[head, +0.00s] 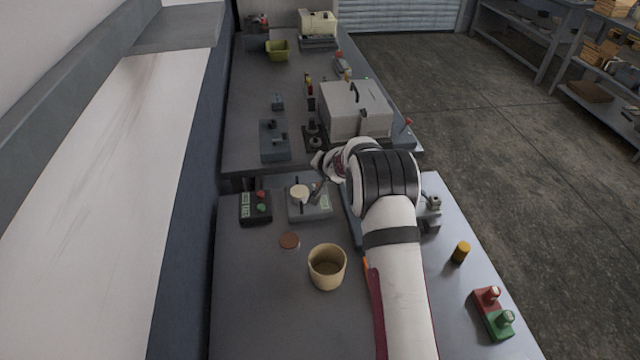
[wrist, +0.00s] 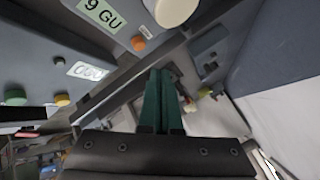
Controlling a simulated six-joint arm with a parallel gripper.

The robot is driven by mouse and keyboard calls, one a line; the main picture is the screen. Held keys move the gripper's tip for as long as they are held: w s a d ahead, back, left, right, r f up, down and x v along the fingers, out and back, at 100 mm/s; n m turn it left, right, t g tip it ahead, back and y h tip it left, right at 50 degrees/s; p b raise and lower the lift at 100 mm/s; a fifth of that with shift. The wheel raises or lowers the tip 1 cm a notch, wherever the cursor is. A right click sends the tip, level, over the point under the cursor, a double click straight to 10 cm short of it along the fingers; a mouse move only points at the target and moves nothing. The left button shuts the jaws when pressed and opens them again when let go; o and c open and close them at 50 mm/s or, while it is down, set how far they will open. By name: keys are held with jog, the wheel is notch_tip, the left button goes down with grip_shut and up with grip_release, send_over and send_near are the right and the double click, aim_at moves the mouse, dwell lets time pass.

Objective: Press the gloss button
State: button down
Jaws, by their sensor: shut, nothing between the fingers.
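The grey meter box (head: 310,212) stands on the near bench, with a pale round cap (head: 299,193) on top and a small lit display (head: 325,203). In the wrist view a display reading "9 GU" (wrist: 101,14) sits beside an orange button (wrist: 138,43) and the pale cap (wrist: 172,10). My gripper (wrist: 164,75) is shut and empty, its green fingers together. The fingertips are apart from the orange button in the wrist picture, below and right of it. In the head view my wrist is over the box's right side and the fingertips are hard to make out.
Left of the box is a dark box (head: 255,208) with red and green buttons. A brown disc (head: 289,240) and a tan cup (head: 327,267) stand in front. A red and green button block (head: 493,315) is at the near right. A large grey case (head: 355,108) stands behind.

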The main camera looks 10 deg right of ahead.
jog(key=shift+r, duration=1.3)
jog(key=s+a+r+n+g+y, duration=0.1)
jog(key=s+a+r+g, duration=0.1)
jog(key=s+a+r, duration=0.5)
jog(key=s+r+n+g+y, duration=0.15)
jog(key=s+r, duration=0.35)
jog(key=s, duration=0.6)
jog(key=s+d+g+h, duration=0.1)
jog(key=s+g, duration=0.5)
jog(key=s, duration=2.8)
jog(key=shift+d+f+h, duration=0.35)
jog(key=shift+d+f, duration=0.05)
jog(key=shift+d, duration=0.25)
